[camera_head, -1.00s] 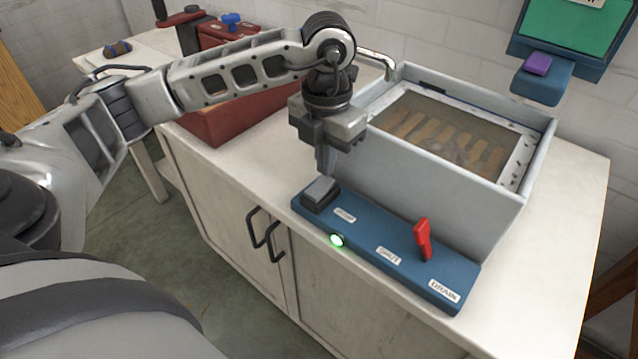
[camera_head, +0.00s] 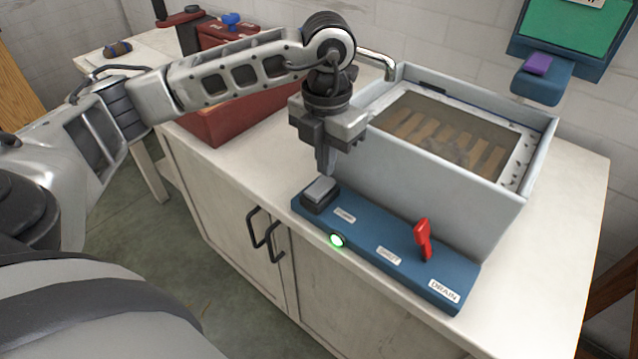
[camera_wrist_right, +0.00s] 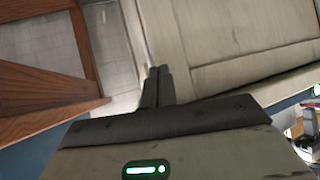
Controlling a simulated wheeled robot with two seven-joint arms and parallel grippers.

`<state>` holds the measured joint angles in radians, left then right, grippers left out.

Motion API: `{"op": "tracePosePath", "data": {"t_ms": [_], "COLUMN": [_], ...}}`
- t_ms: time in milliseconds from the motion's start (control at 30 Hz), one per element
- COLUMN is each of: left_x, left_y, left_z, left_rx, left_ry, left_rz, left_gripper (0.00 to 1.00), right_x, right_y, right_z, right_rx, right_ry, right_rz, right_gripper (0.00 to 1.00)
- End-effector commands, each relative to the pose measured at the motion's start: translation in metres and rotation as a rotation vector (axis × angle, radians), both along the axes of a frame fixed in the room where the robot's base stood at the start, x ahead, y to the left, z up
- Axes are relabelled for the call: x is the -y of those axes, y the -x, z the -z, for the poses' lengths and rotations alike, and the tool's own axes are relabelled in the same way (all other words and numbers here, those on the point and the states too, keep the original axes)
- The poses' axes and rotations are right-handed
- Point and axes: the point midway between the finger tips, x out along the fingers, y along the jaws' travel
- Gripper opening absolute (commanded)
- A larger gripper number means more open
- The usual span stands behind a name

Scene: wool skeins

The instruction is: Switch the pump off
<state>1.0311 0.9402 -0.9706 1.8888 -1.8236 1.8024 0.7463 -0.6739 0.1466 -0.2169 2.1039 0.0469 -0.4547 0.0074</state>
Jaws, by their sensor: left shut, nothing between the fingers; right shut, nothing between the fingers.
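The blue control panel (camera_head: 372,247) lies along the front of the grey tank (camera_head: 440,192) on the white counter. At its left end is a grey rocker switch (camera_head: 320,189) with a label beside it that seems to read "PUMP". A green lamp (camera_head: 337,241) on the front glows. My left gripper (camera_head: 325,170) is shut and empty, pointing down just above the rocker; I cannot tell whether it touches. My right gripper (camera_wrist_right: 158,85) is shut and empty in the right wrist view, near cabinet panels; it is not in the head view.
A red lever (camera_head: 423,240) stands on the panel between the labels "SHUT" and "DRAIN". The tank holds murky liquid over brown strips. A red box (camera_head: 215,125) is behind my left arm. A purple block (camera_head: 538,64) sits on a blue wall unit at the upper right.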

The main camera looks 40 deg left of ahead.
Motion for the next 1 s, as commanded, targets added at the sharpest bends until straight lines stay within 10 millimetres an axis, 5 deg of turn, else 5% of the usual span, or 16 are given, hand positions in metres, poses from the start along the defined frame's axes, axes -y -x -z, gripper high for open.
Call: {"op": "tracePosePath", "data": {"t_ms": [1000], "left_x": [0.000], "left_y": [0.000], "left_z": [0.013], "left_rx": [0.000], "left_ry": [0.000], "left_rz": [0.000], "left_gripper": [0.00], "right_x": [0.000], "right_y": [0.000], "right_z": [0.011], "right_rx": [0.000], "right_ry": [-0.002], "right_rz": [0.001], "right_gripper": [0.00]}}
